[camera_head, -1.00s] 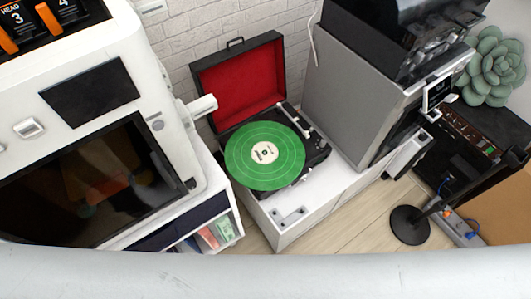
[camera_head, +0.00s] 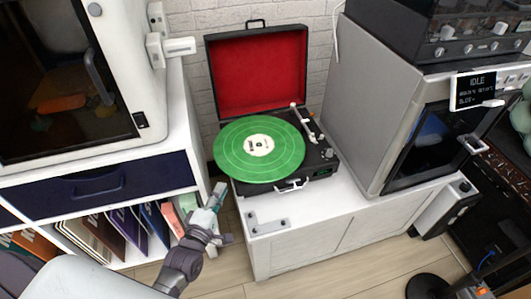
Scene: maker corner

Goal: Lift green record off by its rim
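The green record (camera_head: 259,149) lies flat on the black record player (camera_head: 322,160), whose red-lined lid stands open behind it. The record has a pale centre label, and its left and front rim reaches past the player's edge. The tonearm (camera_head: 305,124) is to the right of the record. My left gripper (camera_head: 220,192) is below and left of the record, apart from it, in front of the shelf beside the player's cabinet. It appears empty; its finger gap is too small and side-on to judge. My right gripper is out of view.
A large grey machine (camera_head: 365,100) stands close on the right. A white shelf with record sleeves (camera_head: 105,228) is at left. Wooden floor shows in front.

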